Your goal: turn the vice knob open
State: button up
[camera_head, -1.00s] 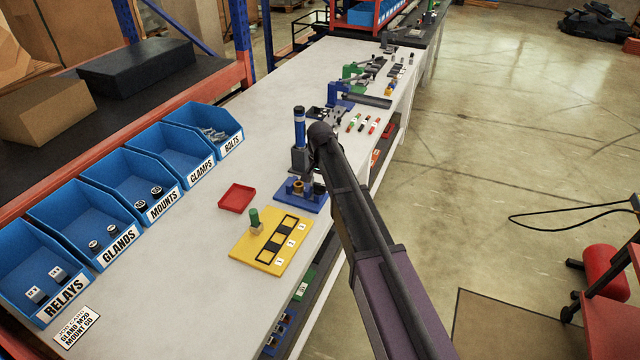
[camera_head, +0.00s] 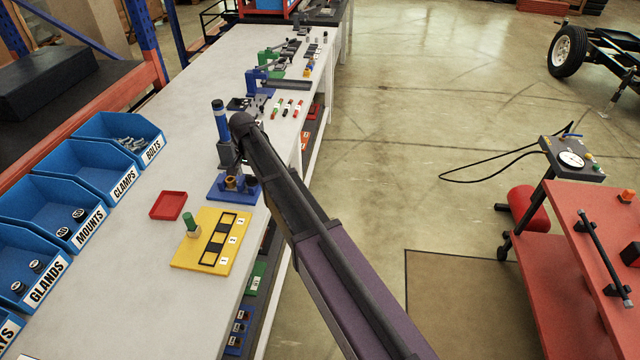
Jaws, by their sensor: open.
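A blue base plate (camera_head: 226,193) on the bench carries a small brass-coloured round part (camera_head: 231,183) and a dark round part (camera_head: 250,183). A grey block with a blue-topped post (camera_head: 220,120) stands just behind it. I cannot tell for sure which part is the vice knob. My arm reaches in from the lower right, and its dark end covers the right side of this fixture. My gripper (camera_head: 248,168) hangs below the arm's end, close to the plate and mostly hidden. It is open, and I see nothing held in it. I cannot tell whether it touches anything.
A yellow board (camera_head: 190,255) with a green-topped peg and a red tray (camera_head: 168,205) lie in front of the fixture. Blue bins (camera_head: 120,135) line the bench's left side. More blue and green fixtures stand farther back. A red cart (camera_head: 590,270) stands at right; the floor between is open.

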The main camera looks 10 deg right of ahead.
aim_at(252, 175)
jog(key=shift+m, duration=1)
notch_tip(252, 175, up, 14)
jog(key=p, duration=1.4)
jog(key=s+d+f+n+b, duration=0.2)
jog(key=s+d+n, duration=0.5)
jog(key=s+d, duration=1.2)
jog(key=shift+s+d+f+t+b, duration=0.3)
jog(key=shift+s+t, duration=0.1)
jog(key=shift+s, duration=0.5)
jog(key=s+d, duration=0.3)
jog(key=s, duration=0.2)
jog(key=shift+d+g, duration=0.2)
jog(key=shift+g, duration=0.2)
